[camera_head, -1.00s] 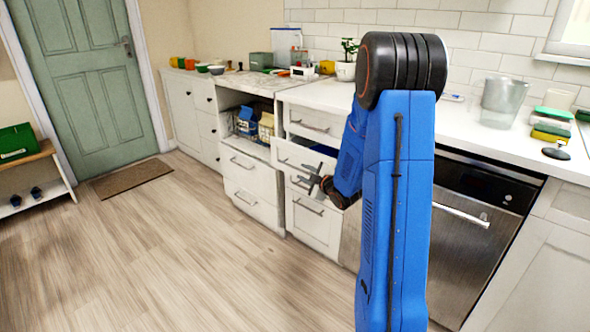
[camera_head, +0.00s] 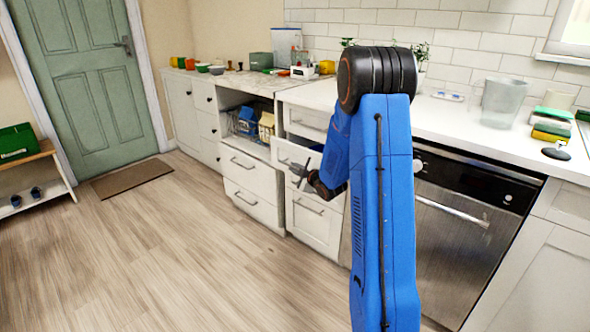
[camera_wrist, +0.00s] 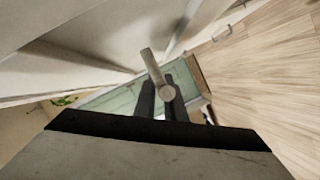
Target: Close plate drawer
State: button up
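In the head view, the pulled-out drawer (camera_head: 284,153) is white and stands in the middle cabinet, under a closed top drawer. A dark strip of its inside shows above its front. Plates are not visible. In the wrist view, a pale metal bar, apparently the drawer handle (camera_wrist: 153,66), runs down to the two dark fingers of my gripper (camera_wrist: 163,100). Its end lies across or between them; I cannot tell whether they grip it.
Below is a closed drawer (camera_head: 314,222). An open shelf with a blue basket (camera_head: 247,127) is to the left. The dishwasher (camera_head: 459,220) is to the right of my arm. The worktop (camera_head: 322,95) is above.

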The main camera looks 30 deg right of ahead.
grip_shut()
jog(key=shift+d, duration=0.1)
jog(key=d, duration=0.1)
jog(key=w+d, duration=0.1)
jog(key=d, duration=0.2)
jog(key=shift+w+d, duration=0.1)
jog(key=shift+w, duration=0.2)
jog(key=o, duration=0.6)
grip_release()
jog(key=v, duration=1.7)
jog(key=shift+s+r, duration=0.1)
jog(key=shift+s, duration=0.15)
